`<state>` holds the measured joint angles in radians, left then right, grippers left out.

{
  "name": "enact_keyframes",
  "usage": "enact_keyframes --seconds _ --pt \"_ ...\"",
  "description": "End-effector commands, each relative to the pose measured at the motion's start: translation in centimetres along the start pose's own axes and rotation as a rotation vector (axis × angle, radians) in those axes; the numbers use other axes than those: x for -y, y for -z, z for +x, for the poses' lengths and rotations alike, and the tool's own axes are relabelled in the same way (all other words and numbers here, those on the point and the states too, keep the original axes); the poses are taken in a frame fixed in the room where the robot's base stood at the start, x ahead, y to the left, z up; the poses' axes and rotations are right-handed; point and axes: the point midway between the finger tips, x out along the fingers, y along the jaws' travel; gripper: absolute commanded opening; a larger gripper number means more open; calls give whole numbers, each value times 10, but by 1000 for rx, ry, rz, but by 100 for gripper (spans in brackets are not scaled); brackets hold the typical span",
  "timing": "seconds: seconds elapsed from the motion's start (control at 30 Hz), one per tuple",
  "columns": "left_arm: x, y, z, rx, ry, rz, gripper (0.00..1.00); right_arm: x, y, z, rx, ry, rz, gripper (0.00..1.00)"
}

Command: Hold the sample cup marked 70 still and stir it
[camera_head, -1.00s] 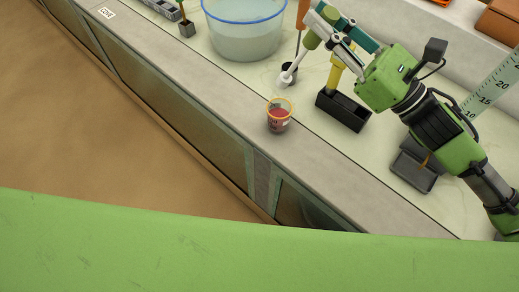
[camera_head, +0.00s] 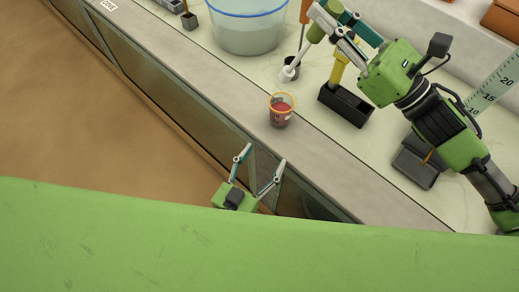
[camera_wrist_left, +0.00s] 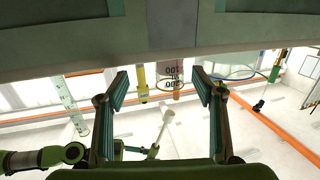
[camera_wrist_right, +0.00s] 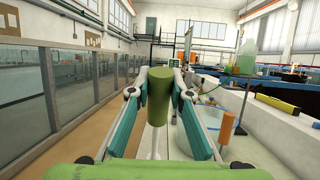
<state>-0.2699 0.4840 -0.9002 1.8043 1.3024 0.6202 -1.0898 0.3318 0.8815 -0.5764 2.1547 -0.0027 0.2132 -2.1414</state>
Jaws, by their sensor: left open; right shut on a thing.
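The sample cup (camera_head: 281,112), clear with an orange rim and reddish contents, stands upright on the bench near its front edge. Its number is too small to read in the head view. My left gripper (camera_head: 263,158) is open and empty, in front of the bench and apart from the cup. The cup (camera_wrist_left: 172,80) shows between its fingers in the left wrist view, with dark marks on it. My right gripper (camera_wrist_right: 158,80) is shut on the green handle (camera_wrist_right: 158,100) of a stirrer. The stirrer's white end (camera_head: 287,75) is beyond the cup and outside it.
A black holder (camera_head: 345,106) with a yellow-handled tool stands right of the cup. A large blue-rimmed tub (camera_head: 247,32) stands at the back. A grey tray (camera_head: 417,165) lies to the right.

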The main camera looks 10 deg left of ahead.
Motion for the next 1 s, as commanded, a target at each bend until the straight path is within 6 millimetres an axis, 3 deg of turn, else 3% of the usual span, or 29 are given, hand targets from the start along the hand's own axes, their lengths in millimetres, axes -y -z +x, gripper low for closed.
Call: enact_keyframes --seconds 0.03,0.2,0.37,0.7,1.0 --pt "5 12 3 -29 24 10 62 0 0 0 1 0 0 0" --pt "12 28 9 -64 57 25 62 0 0 0 1 0 0 0" --pt "14 32 29 -70 59 26 62 0 0 0 1 0 0 0" --pt "17 35 93 -67 57 26 62 0 0 0 1 0 0 0" --pt "18 36 122 -65 56 26 62 0 0 0 1 0 0 0"
